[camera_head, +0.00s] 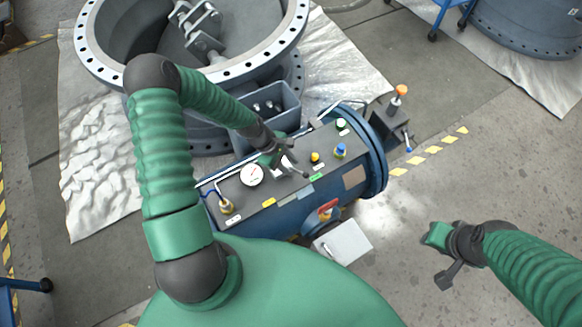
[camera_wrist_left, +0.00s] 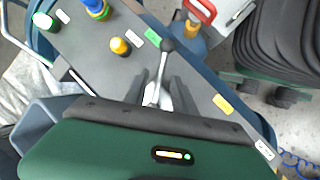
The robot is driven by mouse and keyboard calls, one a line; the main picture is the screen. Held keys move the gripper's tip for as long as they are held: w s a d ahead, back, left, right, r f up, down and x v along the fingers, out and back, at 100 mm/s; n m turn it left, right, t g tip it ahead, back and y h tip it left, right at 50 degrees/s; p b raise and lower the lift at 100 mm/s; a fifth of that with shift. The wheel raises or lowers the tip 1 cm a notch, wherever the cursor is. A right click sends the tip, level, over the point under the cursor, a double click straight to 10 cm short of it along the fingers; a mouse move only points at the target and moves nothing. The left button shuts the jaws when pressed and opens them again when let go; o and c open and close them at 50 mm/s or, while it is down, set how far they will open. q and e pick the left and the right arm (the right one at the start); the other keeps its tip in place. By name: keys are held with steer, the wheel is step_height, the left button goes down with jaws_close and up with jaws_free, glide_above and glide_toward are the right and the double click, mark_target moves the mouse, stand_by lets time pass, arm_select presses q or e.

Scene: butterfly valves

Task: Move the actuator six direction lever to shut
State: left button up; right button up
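The direction lever, a silver shaft with a black ball knob (camera_wrist_left: 168,45), stands on the grey top panel of the blue actuator (camera_head: 312,205). Its knob also shows in the head view (camera_head: 305,174), pointing to the lower right. My left gripper (camera_wrist_left: 161,88) is over the panel with its dark fingers on either side of the lever shaft. A gap shows between the fingers, and the lever's base is partly hidden. In the head view this gripper (camera_head: 284,154) is beside the white gauge (camera_head: 252,174). My right gripper (camera_head: 446,276) hangs over bare floor; its fingers are unclear.
The panel carries a yellow knob (camera_head: 315,157), a blue knob (camera_head: 340,150), a green button (camera_head: 341,123) and a brass fitting (camera_head: 227,207). A red handle (camera_head: 327,208) sits on the front side. A large flanged valve (camera_head: 240,72) stands behind.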

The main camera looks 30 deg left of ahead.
arm_select(q)
steer(key=shift+d+f, duration=0.45)
steer(key=shift+d, duration=0.05)
steer(key=shift+w+d, duration=0.15)
steer(key=shift+d, duration=0.5)
steer(key=shift+a+f, duration=0.1)
steer(key=shift+a, duration=0.45)
jaws_close()
steer(key=shift+d, duration=0.3)
arm_select(e)
steer(key=shift+d+f, duration=0.25)
steer(key=shift+d, duration=0.4)
steer(key=shift+a, duration=0.15)
